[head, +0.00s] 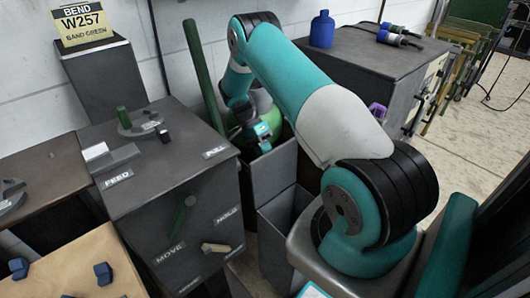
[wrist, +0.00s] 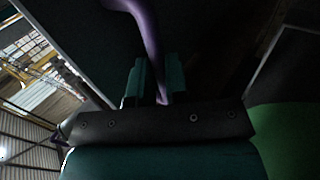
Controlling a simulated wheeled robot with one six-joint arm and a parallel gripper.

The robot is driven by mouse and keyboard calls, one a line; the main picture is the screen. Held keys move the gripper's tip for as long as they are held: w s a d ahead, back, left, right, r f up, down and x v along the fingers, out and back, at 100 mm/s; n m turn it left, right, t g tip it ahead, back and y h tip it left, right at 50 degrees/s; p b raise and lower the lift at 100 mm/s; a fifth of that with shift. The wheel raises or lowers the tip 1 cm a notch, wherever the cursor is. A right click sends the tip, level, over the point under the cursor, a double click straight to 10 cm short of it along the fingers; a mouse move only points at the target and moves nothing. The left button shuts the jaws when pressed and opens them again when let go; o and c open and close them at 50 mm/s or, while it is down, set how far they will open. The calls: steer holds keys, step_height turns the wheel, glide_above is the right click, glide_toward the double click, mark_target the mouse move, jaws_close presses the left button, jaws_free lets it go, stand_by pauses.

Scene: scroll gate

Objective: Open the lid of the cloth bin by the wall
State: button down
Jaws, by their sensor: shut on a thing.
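My gripper (wrist: 156,76) has its teal fingers closed on a purple curved handle (wrist: 148,28) in the wrist view. A dark flat panel (wrist: 85,40) lies behind the handle; I cannot tell how far it is tilted. In the head view my arm arches over, and its wrist end points down by the wall beside a green rounded object. The fingertips and held handle are not clear there. A dark grey box (head: 270,178) stands just below the wrist, probably the cloth bin. Its lid cannot be made out.
A grey cabinet (head: 170,190) with FEED, PULL and MOVE labels stands left of the box. A larger dark cabinet (head: 370,55) with a blue bottle (head: 322,30) stands behind my arm. A green pole (head: 203,75) leans by the wall. Open floor (head: 460,140) lies right.

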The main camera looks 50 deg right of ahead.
steer(key=shift+s+a+f, duration=0.1)
steer(key=shift+s+f, duration=0.1)
steer(key=shift+f, duration=0.1)
steer(key=c, duration=1.1)
jaws_free()
steer(key=shift+w+r, duration=0.1)
steer(key=shift+p+v, duration=1.35)
steer(key=shift+v, duration=2.4)
